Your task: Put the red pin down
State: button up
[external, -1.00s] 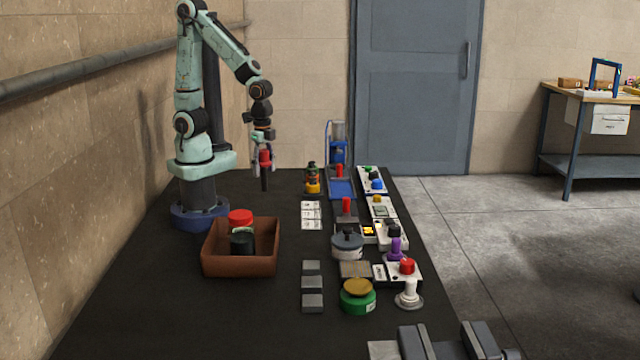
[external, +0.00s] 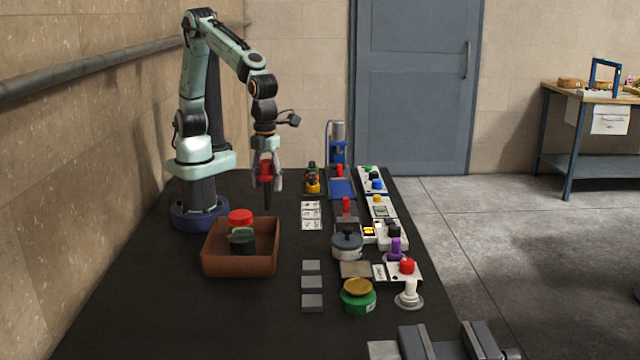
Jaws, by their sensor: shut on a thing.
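My gripper (external: 266,184) hangs above the dark table, to the right of my arm's base. It is shut on the red pin (external: 265,170), which has a red top and a dark shaft pointing straight down. The pin is upright. Its lower end appears just above the table behind the brown box; whether it touches the table cannot be told. The fingers partly cover the red part.
The brown box (external: 240,266) with a red-topped item and a dark can stands in front. White cards (external: 311,215), a yellow-and-black item (external: 312,179), a blue press (external: 340,187) and several button panels (external: 371,180) stand to the right. The table between box and cards is clear.

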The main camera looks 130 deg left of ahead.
jog(key=d+f+m, duration=0.3)
jog(key=d+f, duration=0.1)
jog(key=d, duration=0.7)
jog(key=w+d+f, duration=0.1)
jog(key=w+f, duration=0.2)
jog(key=w+d+f, duration=0.2)
jog(key=w+f, duration=0.1)
jog(key=w, duration=0.1)
jog(key=w+d+f, duration=0.2)
jog(key=w+f, duration=0.1)
jog(key=w, duration=0.1)
jog(key=shift+w+d+f, duration=0.15)
jog(key=shift+f, duration=1.55)
jog(key=o, duration=1.2)
jog(key=shift+f, duration=0.15)
